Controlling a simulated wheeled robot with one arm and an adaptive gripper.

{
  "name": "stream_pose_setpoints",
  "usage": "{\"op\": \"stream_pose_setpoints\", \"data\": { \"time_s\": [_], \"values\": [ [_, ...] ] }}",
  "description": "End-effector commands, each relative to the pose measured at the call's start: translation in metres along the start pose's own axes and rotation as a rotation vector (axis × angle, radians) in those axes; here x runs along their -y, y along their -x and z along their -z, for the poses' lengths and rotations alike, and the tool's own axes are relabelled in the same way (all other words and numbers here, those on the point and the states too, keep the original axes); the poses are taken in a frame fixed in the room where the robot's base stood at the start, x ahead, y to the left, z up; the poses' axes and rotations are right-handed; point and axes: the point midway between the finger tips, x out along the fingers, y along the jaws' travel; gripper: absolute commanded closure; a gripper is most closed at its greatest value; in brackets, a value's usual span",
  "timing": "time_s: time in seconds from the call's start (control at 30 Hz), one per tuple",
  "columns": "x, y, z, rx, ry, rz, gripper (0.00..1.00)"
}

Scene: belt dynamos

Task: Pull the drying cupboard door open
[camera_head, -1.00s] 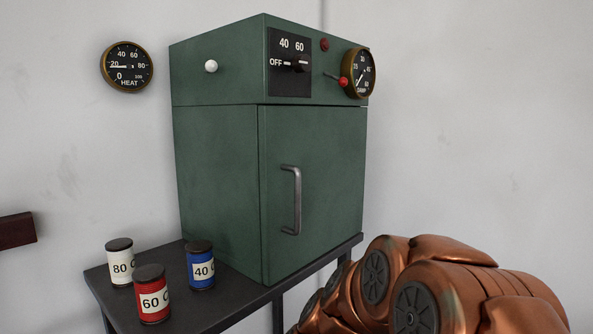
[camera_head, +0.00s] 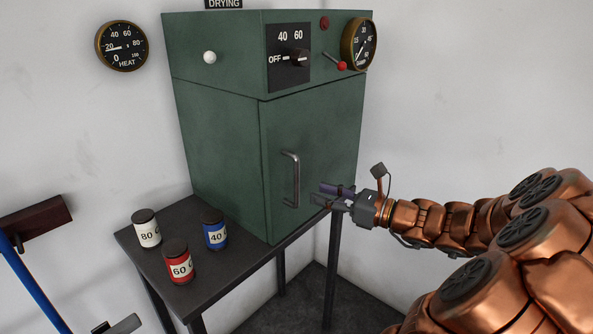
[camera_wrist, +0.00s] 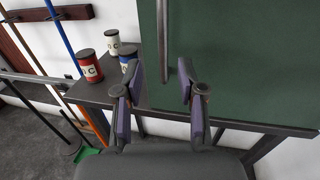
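The drying cupboard (camera_head: 225,130) is a green box on a dark table, with its door (camera_head: 325,150) shut. A grey vertical bar handle (camera_head: 295,180) is on the left part of the door. My gripper (camera_head: 325,194) is just right of the handle's lower end in the head view, fingers pointing toward it. In the wrist view my gripper (camera_wrist: 162,92) is open, with nothing between its fingers. The handle (camera_wrist: 185,80) shows beyond the fingers there, its lower end near the right finger. I cannot tell whether they touch.
White, red and blue tins (camera_head: 180,261) stand on the table (camera_head: 210,288) left of the cupboard. The cupboard's top panel has a dial switch (camera_head: 299,57) and a red-tipped lever (camera_head: 341,65). Long-handled tools (camera_wrist: 70,40) hang at the left. The wall right of the cupboard is bare.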

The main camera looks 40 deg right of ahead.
Motion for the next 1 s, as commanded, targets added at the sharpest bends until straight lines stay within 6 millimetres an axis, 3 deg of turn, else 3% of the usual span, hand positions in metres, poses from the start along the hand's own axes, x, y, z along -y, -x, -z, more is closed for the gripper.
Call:
{"op": "stream_pose_setpoints", "data": {
  "time_s": [0.17, 0.7, 1.0],
  "values": [
    [0.004, -0.004, -0.004, 0.010, -0.010, 0.013, 0.61],
    [0.004, -0.065, -0.004, 0.009, -0.008, 0.009, 0.61],
    [0.004, -0.075, -0.003, 0.006, -0.007, 0.012, 0.61]
  ]
}}
